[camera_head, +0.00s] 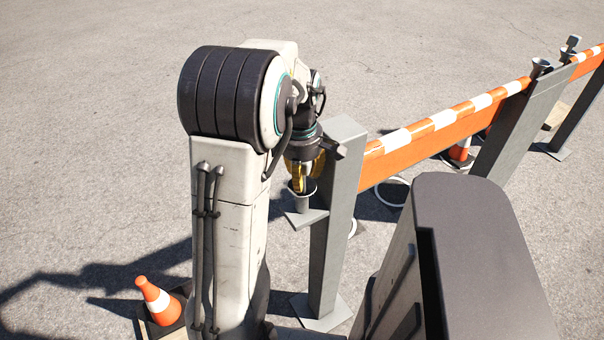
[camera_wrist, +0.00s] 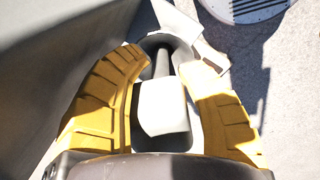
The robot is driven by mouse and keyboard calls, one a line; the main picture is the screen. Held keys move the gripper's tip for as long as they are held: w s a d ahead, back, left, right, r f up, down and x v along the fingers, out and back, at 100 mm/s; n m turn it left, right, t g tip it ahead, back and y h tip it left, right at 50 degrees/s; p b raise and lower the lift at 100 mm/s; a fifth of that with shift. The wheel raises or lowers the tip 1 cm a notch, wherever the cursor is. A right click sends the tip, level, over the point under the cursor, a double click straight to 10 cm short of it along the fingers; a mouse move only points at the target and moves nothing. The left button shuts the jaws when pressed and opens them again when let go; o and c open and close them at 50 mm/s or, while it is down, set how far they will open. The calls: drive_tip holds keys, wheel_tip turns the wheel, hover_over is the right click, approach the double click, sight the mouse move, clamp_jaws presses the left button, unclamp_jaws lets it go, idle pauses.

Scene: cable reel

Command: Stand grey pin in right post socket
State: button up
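The right post socket (camera_head: 303,194) is a small grey cup on a plate at the side of the near grey post. It also shows in the wrist view as a dark ring (camera_wrist: 181,45). The grey pin (camera_wrist: 161,108) has a pale, blocky upper part and a darker, thin shaft running towards the ring; how deep it sits is hard to tell. My gripper (camera_head: 307,175) points down just above the cup. In the wrist view its yellow fingers (camera_wrist: 164,62) close around the pin from both sides. In the head view the fingers hide the pin.
An orange-and-white barrier board (camera_head: 445,118) runs from the near post (camera_head: 332,225) to another grey post (camera_head: 515,120) with a cup on top. A traffic cone (camera_head: 158,301) stands at lower left, another (camera_head: 461,152) behind the board. Open pavement lies at left.

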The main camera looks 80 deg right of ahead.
drive_tip(key=o, duration=0.4)
wheel_tip(320, 180, up, 10)
drive_tip(key=shift+f, duration=0.25)
drive_tip(key=shift+r, duration=0.25)
drive_tip(key=shift+w, duration=0.1)
idle(1.1)
